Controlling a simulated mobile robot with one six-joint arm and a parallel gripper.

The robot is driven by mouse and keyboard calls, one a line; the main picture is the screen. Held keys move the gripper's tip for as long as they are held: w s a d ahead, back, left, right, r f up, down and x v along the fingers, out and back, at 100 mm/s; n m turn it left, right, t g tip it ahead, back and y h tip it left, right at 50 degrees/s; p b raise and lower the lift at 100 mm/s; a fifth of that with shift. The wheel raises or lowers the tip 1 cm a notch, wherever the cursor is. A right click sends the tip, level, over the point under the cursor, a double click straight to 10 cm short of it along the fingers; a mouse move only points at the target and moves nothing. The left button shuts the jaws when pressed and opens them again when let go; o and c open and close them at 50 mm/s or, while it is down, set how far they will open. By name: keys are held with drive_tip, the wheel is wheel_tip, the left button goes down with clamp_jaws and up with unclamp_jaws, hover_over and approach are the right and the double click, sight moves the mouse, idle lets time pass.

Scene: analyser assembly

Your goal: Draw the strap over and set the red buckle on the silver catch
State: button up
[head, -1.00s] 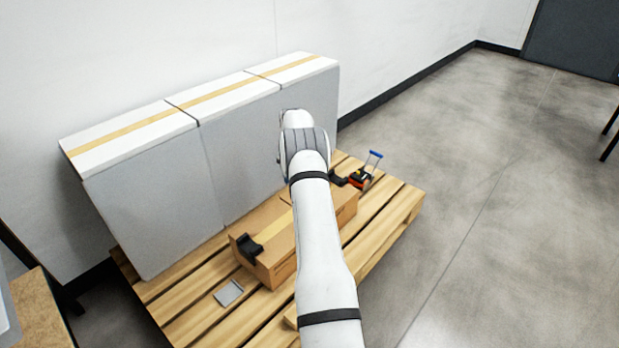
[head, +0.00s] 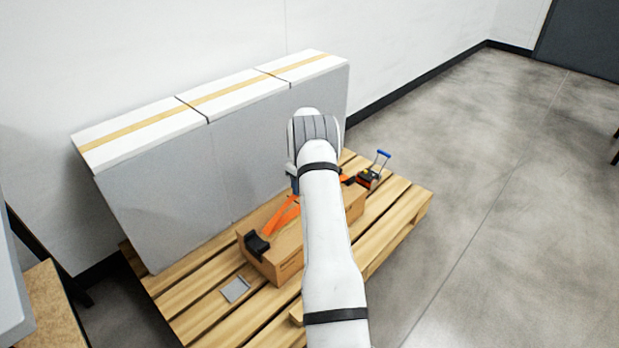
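An orange strap (head: 283,218) runs over the top of a cardboard box (head: 325,228), angling from the black corner piece (head: 257,244) up to behind my wrist. A flat silver-grey plate, likely the silver catch (head: 235,289), lies on the pallet left of the box. A ratchet with a blue handle (head: 382,155) and orange strap stands at the box's far right end. My wrist is above the box; a small dark part of my gripper (head: 293,183) shows at its left edge. The fingers and the red buckle are hidden behind my arm.
The box stands on a wooden pallet (head: 405,205). A row of tall grey panels with white tops (head: 190,160) stands behind it, against the wall. Clear floor lies to the right. A brown surface (head: 50,305) is at lower left.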

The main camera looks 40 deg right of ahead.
drive_tip(key=s+a, duration=0.3)
drive_tip(key=a, duration=1.4)
drive_tip(key=s+a, duration=0.4)
drive_tip(key=a, duration=1.3)
drive_tip(key=b, duration=1)
hover_over(236, 290)
wheel_tip(236, 290, down, 16)
drive_tip(key=shift+w+f, duration=0.2)
drive_tip(key=shift+f, duration=3.95)
drive_tip(key=shift+s, duration=0.15)
drive_tip(key=shift+f, duration=0.15)
drive_tip(key=o, duration=1.1)
drive_tip(key=shift+p, duration=0.3)
